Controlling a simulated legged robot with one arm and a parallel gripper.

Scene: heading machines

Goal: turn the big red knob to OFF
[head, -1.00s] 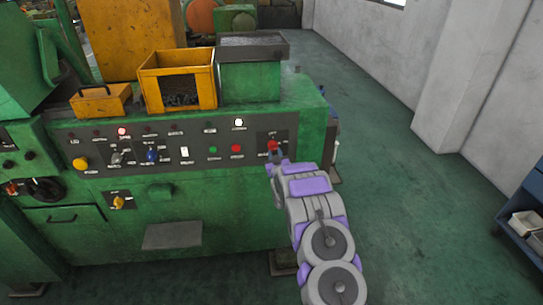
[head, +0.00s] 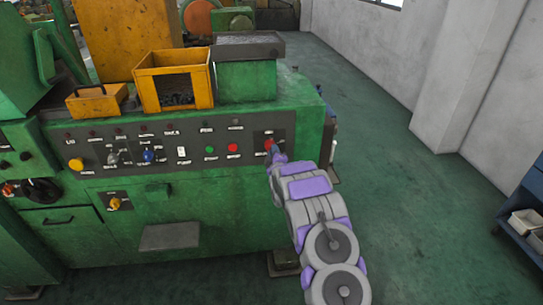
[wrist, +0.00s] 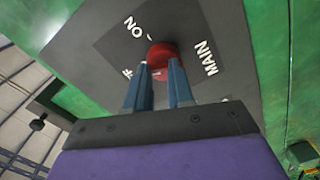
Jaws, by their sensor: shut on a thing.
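The big red knob (head: 268,144) is at the right end of the grey control panel (head: 190,126) on the green machine. In the wrist view the knob (wrist: 162,52) sits on a dark plate with the words ON and MAIN, and part of another label is hidden behind the fingers. My gripper (head: 275,153) is at the knob, and its two blue-grey fingers (wrist: 159,66) are shut on it from either side. I cannot tell exactly where the knob points.
A small red button (head: 233,148) and a green button (head: 209,149) are to the left on the same panel. A yellow bin (head: 146,104) and a green box (head: 245,82) stand on top of the machine.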

